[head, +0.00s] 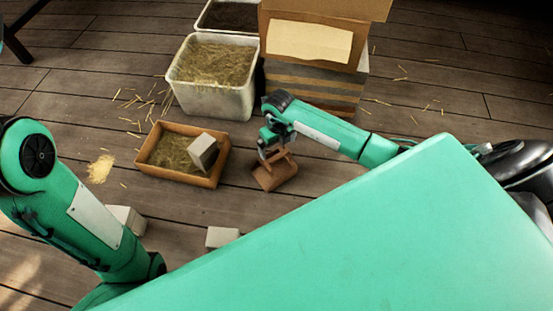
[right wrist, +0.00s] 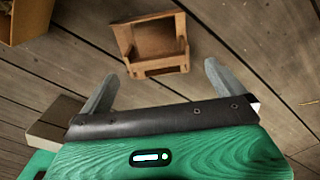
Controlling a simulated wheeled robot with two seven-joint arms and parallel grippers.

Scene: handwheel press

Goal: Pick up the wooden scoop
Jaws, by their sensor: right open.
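The wooden scoop (head: 274,179) is a small brown box-like piece with an open side and a slotted handle bar. It rests on the plank floor, right of the straw tray. In the right wrist view the scoop (right wrist: 148,40) lies just beyond the fingertips, its handle bar facing them. My right gripper (head: 266,148) is over the scoop in the head view. In the right wrist view its two fingers (right wrist: 160,78) are spread wide with nothing between them. My left arm shows at the left, but its gripper is out of view.
A shallow wooden tray (head: 150,163) holds straw and a pale block (head: 204,152). A white straw bin (head: 222,105) and a bin of dark material (head: 230,15) stand behind. A tall brown box (head: 312,90) is nearby. Pale blocks (head: 222,237) (head: 126,218) lie in front.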

